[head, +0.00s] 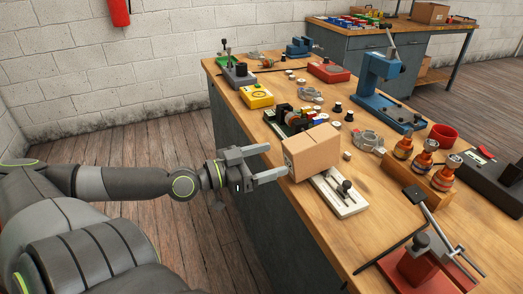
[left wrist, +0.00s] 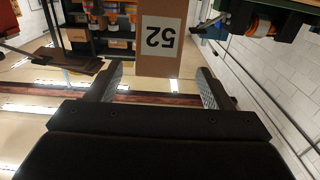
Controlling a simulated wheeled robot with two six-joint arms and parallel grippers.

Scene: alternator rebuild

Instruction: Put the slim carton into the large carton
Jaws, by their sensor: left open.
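A tan cardboard carton (head: 312,150) stands on the near workbench close to its left edge. In the left wrist view the carton (left wrist: 160,38) shows an upside-down label "52" and lies ahead between the two fingers. I cannot tell whether it is the slim or the large carton. My left gripper (head: 277,160) is open and empty, just left of the carton, with its fingers pointing at it. In the left wrist view the open fingers (left wrist: 161,88) have clear space between them. My right gripper is not in view.
A white board with a black-knobbed clamp (head: 342,193) lies right in front of the carton. Behind it are a green-based assembly (head: 290,121) and small parts. A blue press (head: 385,92) and a wooden block with copper coils (head: 418,180) stand farther right. Another carton (head: 431,12) sits on the back bench.

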